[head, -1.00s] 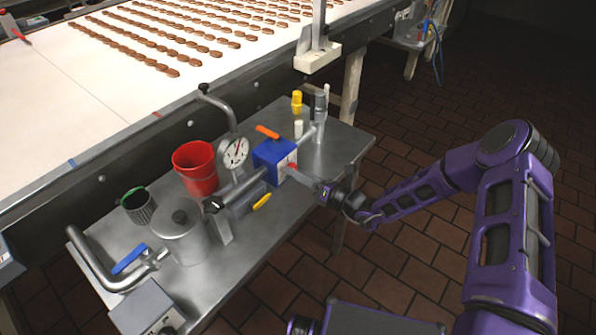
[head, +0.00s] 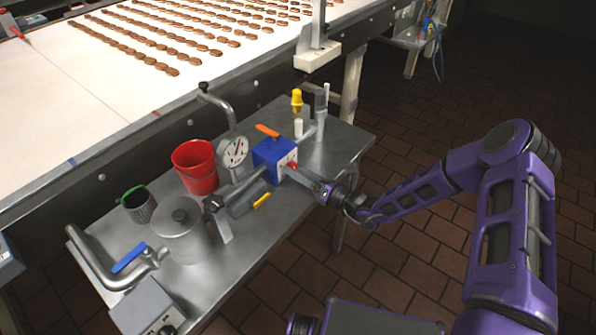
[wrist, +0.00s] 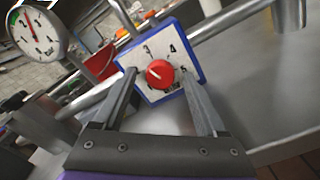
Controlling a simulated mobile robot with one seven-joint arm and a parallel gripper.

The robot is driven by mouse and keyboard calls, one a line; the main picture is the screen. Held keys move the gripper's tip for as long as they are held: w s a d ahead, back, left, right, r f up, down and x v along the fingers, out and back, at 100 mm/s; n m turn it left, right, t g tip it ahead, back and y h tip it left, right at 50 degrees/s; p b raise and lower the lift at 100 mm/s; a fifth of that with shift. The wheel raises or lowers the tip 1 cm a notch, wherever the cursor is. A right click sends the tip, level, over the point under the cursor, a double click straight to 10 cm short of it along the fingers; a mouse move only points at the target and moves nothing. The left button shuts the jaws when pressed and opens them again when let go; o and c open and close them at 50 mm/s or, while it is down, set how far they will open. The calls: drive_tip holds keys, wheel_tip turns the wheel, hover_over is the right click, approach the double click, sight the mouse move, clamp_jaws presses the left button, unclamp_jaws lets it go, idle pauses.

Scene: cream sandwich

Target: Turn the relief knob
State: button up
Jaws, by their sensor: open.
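The red relief knob (wrist: 160,74) sits on a white numbered dial face on the front of a blue box (wrist: 197,58). In the wrist view its pointer aims to the upper left. In the head view the blue box (head: 274,152) stands on the steel table, and the knob is a small red spot largely hidden by my fingers. My gripper (wrist: 159,78) is open, with one finger on each side of the knob as seen from the wrist. A gap shows between knob and fingers; I cannot tell whether the tips reach past its face.
A pressure gauge (head: 234,151), red bucket (head: 195,167), steel pot (head: 180,232) and pipes crowd the steel table (head: 240,250) to the left. A yellow-capped fitting (head: 297,98) stands behind the box. A conveyor with rows of biscuits runs behind.

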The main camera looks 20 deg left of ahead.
drive_tip(key=v, duration=1.7)
drive_tip(key=shift+s+d+f, duration=0.1)
